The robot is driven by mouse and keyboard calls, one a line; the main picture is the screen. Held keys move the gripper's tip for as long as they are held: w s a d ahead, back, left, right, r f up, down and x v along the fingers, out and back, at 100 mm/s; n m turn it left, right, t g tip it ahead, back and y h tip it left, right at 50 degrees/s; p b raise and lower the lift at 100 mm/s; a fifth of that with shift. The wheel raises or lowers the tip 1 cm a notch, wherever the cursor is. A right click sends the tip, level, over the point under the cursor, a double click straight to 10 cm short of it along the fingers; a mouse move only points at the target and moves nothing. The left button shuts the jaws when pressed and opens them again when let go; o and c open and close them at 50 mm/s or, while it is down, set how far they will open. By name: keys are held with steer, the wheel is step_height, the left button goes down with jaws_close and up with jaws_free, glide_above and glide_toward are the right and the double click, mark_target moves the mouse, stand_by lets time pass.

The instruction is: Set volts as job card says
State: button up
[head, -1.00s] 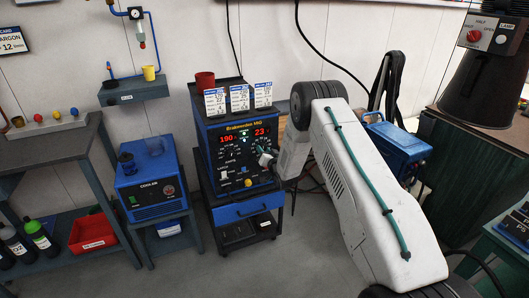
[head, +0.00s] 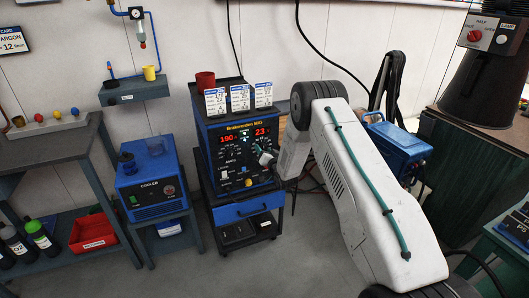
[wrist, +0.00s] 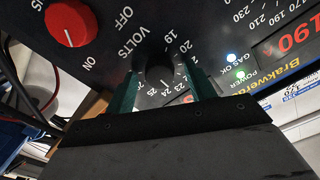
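The blue welder (head: 240,150) with a black front panel stands on a cart in the head view. Its red displays read 190 at left and about 23 at right (head: 261,132); any decimal is too small to read. Three white and blue cards (head: 240,98) stand on its top edge, their print too small to read surely. My gripper (head: 265,158) is at the right of the panel. In the wrist view its two green fingers (wrist: 162,88) stand apart on either side of the dark volts knob (wrist: 159,74), with dial marks showing between them. The knob's pointer is not clear.
A red ON/OFF knob (wrist: 72,22) is close beside the volts dial in the wrist view. A red cup (head: 205,80) stands on the welder. A blue cooler (head: 150,185) stands left, and a blue case (head: 395,148) lies behind my arm.

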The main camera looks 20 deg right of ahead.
steer(key=shift+s, duration=0.1)
steer(key=s, duration=0.7)
steer(key=shift+s, duration=0.35)
